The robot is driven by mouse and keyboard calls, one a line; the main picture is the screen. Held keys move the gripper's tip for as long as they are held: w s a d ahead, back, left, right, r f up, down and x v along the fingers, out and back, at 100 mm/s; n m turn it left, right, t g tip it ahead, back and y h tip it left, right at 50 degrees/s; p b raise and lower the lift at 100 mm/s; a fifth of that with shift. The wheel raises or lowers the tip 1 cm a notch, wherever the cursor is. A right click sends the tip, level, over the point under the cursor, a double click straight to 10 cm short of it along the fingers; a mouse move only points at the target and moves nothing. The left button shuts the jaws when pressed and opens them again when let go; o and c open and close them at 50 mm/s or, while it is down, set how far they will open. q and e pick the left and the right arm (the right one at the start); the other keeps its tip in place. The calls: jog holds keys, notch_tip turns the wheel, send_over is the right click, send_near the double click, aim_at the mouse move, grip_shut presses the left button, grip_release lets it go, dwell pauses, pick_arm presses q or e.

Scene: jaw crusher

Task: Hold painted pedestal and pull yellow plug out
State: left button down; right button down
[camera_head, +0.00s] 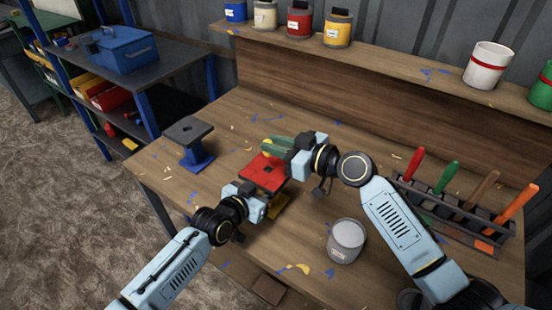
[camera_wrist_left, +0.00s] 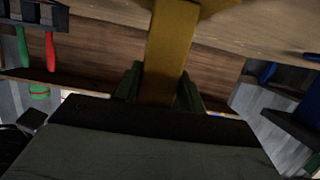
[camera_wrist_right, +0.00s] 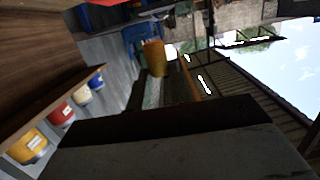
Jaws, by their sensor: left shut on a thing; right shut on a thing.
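The painted pedestal has a red top (camera_head: 258,174) and a yellow foot (camera_head: 276,208) on the workbench. My left gripper (camera_head: 258,198) is beside it below the top; in the left wrist view its fingers are shut on the yellow column (camera_wrist_left: 165,55). My right gripper (camera_head: 276,145) is just beyond and above the red top. In the right wrist view its fingers are shut on the yellow plug (camera_wrist_right: 154,58). The plug is mostly hidden by the fingers in the head view. I cannot tell whether it touches the pedestal.
A blue pedestal with a dark top (camera_head: 195,143) stands to the left. A grey can (camera_head: 346,242) stands front right. A rack of colored-handled tools (camera_head: 455,215) is at the right. Paint cans line the back shelf (camera_head: 390,58). Chips and paint spots lie on the workbench (camera_head: 225,225).

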notch_tip(320, 180, up, 3)
dwell(0.3)
pick_arm(q)
jog(key=c, duration=0.8)
grip_release()
jog(key=shift+o, duration=0.2)
